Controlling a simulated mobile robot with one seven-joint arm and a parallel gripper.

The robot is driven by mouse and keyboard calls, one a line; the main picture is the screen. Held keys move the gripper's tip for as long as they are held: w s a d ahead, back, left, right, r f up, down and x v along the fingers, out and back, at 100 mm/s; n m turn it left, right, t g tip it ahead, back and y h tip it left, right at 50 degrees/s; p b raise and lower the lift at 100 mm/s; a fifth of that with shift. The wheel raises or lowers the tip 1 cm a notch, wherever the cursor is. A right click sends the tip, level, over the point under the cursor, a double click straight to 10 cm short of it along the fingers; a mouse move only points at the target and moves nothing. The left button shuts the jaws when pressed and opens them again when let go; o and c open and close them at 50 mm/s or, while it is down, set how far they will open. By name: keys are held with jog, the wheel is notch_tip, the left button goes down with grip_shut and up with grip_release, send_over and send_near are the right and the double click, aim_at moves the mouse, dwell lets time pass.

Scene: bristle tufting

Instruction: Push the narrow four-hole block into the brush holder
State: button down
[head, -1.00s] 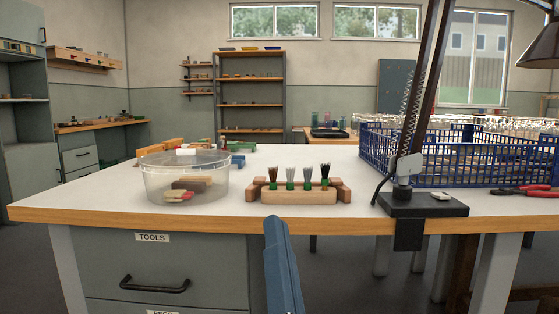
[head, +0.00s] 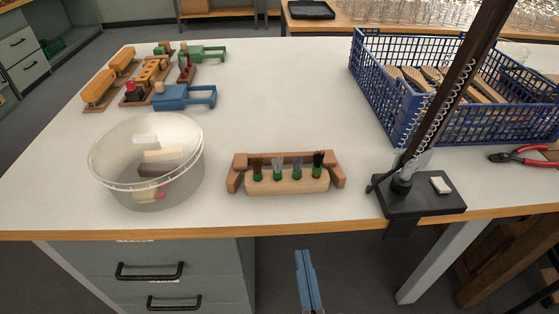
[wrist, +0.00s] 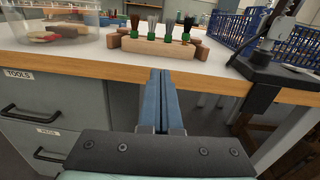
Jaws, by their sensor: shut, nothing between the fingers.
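The narrow four-hole block (head: 287,182) is pale wood and lies near the table's front edge. Several bristle tufts with green bases stand upright in it, brown, grey and black. The brush holder (head: 290,159) is reddish-brown wood, with a back rail and an arm at each end. The block sits at the holder's open front, between the arms; I cannot tell whether it touches the back rail. In the wrist view the block (wrist: 157,48) is just beyond my gripper (wrist: 161,72). My gripper (head: 303,256) is shut and empty, in front of the table edge, apart from the block.
A clear round tub (head: 107,183) with loose blocks stands left of the holder. A black lamp base (head: 418,201) stands to its right, with a blue crate (head: 388,105) behind. Coloured wooden fixtures (head: 172,100) lie at the back left. The middle of the table is clear.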

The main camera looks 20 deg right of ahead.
aim_at(291, 189)
jog(key=p+x, duration=0.2)
jog(key=x, duration=1.1)
jog(key=shift+w+d+f, duration=0.15)
jog(key=shift+w+d, duration=0.05)
jog(key=shift+w, duration=0.15)
jog(key=shift+w, duration=0.1)
jog(key=shift+x, duration=1.05)
